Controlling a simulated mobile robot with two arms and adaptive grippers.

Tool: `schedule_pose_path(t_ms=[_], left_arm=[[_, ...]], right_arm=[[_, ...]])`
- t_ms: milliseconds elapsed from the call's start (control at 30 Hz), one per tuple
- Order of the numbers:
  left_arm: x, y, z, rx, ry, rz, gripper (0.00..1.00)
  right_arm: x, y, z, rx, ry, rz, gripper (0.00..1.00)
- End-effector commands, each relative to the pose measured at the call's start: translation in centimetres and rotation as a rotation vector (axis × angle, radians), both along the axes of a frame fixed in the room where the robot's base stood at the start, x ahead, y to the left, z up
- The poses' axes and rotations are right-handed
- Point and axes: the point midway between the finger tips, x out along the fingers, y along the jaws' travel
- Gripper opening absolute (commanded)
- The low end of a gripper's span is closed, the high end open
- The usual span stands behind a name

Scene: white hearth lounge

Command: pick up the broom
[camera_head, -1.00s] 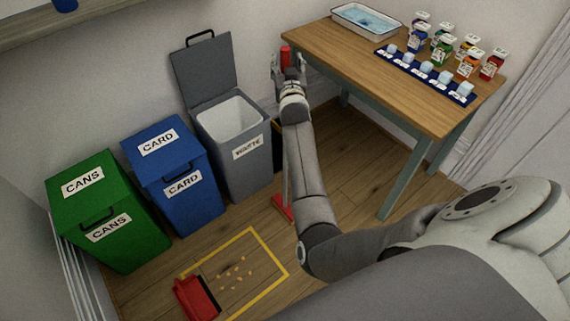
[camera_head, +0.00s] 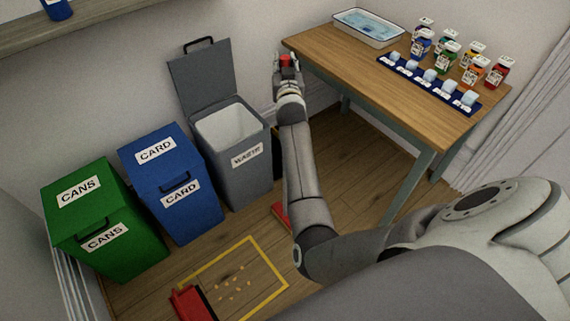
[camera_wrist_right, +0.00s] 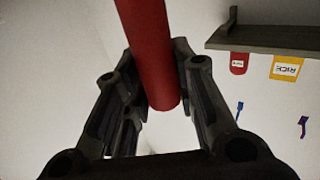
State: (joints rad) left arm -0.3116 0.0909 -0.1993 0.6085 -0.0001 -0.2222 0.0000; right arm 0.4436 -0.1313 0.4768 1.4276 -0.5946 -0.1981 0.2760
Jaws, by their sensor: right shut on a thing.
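The broom stands about upright between the grey bin and the wooden table. In the head view the red top of the broom's handle (camera_head: 286,61) shows at my right gripper (camera_head: 288,72), and part of its red foot (camera_head: 281,213) shows on the floor beside my forearm. My arm hides most of the shaft. In the wrist view the red handle (camera_wrist_right: 150,50) lies between the two dark fingers of my right gripper (camera_wrist_right: 155,100), which are shut on it. My left gripper is not in view.
An open grey waste bin (camera_head: 230,150), a blue card bin (camera_head: 172,185) and a green cans bin (camera_head: 105,220) stand along the wall. The table (camera_head: 400,85) bears bottles and a tray. A red dustpan (camera_head: 190,303) lies by a yellow floor square (camera_head: 262,250) with crumbs.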

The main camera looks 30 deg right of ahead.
Motion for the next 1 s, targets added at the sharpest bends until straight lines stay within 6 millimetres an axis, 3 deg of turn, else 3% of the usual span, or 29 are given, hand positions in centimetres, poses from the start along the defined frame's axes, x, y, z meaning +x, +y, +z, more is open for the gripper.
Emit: schedule_pose_path(t_ms=[300, 567, 767, 1000], left_arm=[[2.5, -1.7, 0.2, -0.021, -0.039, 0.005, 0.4], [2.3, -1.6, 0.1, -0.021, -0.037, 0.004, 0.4], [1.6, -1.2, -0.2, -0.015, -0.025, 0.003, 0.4], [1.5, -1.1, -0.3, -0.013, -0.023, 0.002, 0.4]], right_arm=[[0.0, 0.0, -0.3, 0.003, 0.006, 0.0, 0.0], [0.0, 0.0, -0.3, 0.004, 0.007, 0.0, 0.0], [0.0, 0.0, 1.0, 0.002, 0.004, 0.0, 0.0], [-0.7, 0.0, 3.8, -0.001, 0.0, -0.002, 0.0]])
